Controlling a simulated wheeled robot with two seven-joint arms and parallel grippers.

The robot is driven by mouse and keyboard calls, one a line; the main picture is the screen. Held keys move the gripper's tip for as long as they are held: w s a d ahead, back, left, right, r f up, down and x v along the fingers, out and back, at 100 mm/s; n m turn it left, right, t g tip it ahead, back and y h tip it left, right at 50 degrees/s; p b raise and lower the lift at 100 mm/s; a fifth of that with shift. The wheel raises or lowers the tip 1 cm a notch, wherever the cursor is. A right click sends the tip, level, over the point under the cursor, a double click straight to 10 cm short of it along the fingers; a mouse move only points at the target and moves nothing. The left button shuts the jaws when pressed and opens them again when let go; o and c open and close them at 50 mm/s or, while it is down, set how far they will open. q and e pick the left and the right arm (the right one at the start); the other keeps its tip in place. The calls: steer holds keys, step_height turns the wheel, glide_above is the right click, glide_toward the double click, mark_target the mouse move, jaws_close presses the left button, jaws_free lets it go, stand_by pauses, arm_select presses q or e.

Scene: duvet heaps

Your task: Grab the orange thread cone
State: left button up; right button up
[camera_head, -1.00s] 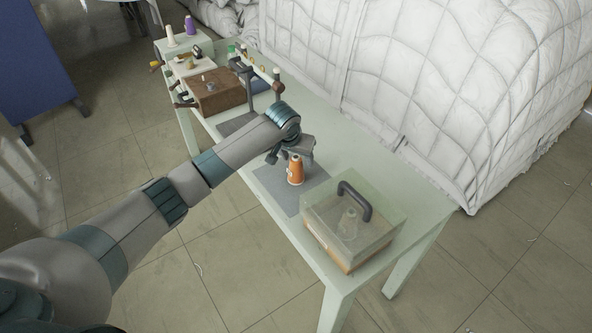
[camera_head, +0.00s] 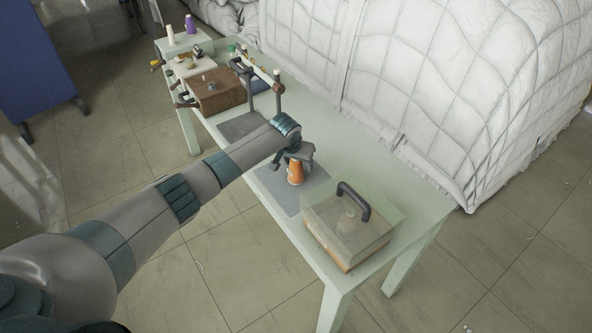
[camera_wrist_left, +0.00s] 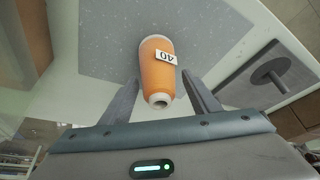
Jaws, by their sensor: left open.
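The orange thread cone (camera_head: 295,174) stands on a grey mat (camera_head: 284,193) on the pale green table. In the left wrist view the cone (camera_wrist_left: 157,68) has a white label with "40" and a pale tip with a hole, which points toward the gripper. My left gripper (camera_head: 300,156) is at the top of the cone in the head view. Its two open fingers (camera_wrist_left: 160,98) lie on either side of the cone's tip, with a gap visible on both sides. My right gripper is not in view.
A clear-lidded box (camera_head: 352,232) with a dark handle stands close to the mat on the table's near end. A stand (camera_head: 245,100), a brown box (camera_head: 214,91) and purple and white cones are farther back. A white quilted heap (camera_head: 440,90) lines the table's far side.

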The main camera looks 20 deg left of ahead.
arm_select(q)
steer(key=c, duration=1.2)
steer(key=shift+r, duration=0.1)
step_height(320, 180, up, 8)
steer(key=shift+r+b, duration=0.15)
steer(key=shift+b, duration=1)
steer(key=shift+r, duration=0.8)
